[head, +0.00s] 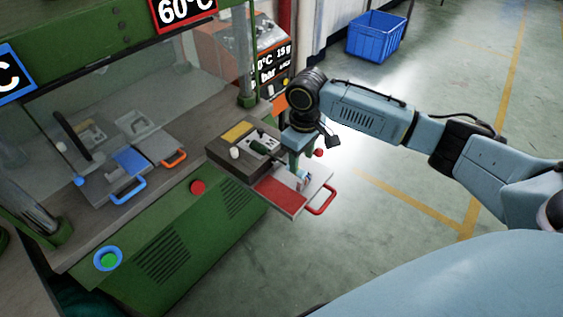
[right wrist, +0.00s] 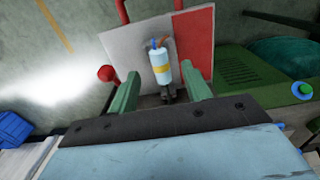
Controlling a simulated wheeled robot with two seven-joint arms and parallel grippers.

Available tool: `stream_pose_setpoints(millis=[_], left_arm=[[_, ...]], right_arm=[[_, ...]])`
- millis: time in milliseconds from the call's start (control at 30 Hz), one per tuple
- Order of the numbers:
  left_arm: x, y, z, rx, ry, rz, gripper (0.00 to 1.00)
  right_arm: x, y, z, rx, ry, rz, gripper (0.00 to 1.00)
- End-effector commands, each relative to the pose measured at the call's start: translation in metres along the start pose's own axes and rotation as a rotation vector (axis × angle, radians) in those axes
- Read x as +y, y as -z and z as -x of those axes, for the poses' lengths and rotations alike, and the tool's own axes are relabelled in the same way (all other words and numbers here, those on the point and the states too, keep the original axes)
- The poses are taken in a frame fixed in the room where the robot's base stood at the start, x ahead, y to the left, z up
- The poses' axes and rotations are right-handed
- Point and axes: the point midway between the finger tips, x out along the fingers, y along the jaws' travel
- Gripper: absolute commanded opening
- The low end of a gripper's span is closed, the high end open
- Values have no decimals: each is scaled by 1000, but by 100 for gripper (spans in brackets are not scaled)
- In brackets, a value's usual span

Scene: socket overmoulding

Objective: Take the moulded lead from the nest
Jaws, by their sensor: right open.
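The moulded lead (right wrist: 162,72) shows in the right wrist view as a pale blue-white cylinder with a yellow band, a dark lower end and blue and orange wire at its top. It is at the pale plate with a red strip (head: 280,194); its seat is partly hidden. In the head view the lead (head: 303,178) is small beside my fingers. My right gripper (right wrist: 160,74) is open, with one green finger on each side of the lead and gaps visible on both sides. It also shows from above in the head view (head: 298,168). My left gripper is out of view.
The plate has a red handle (head: 321,201). A dark block (head: 226,163) with a white knob adjoins it. The green press (head: 165,235) stands left, with a blue-handled slide (head: 101,189) and an orange-handled one. A blue crate (head: 375,37) stands on open floor.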

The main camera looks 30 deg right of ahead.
Motion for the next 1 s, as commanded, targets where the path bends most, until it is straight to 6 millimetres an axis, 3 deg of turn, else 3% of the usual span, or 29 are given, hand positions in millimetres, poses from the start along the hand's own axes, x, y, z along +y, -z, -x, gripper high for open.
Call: stream_pose_setpoints(millis=[300, 600, 1000], left_arm=[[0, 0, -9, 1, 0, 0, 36], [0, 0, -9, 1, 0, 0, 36], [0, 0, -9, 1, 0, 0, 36]], right_arm=[[1, 6, -44, -2, 0, 0, 48], [1, 6, -48, -1, -1, 1, 48], [1, 6, -48, 0, -1, 0, 0]])
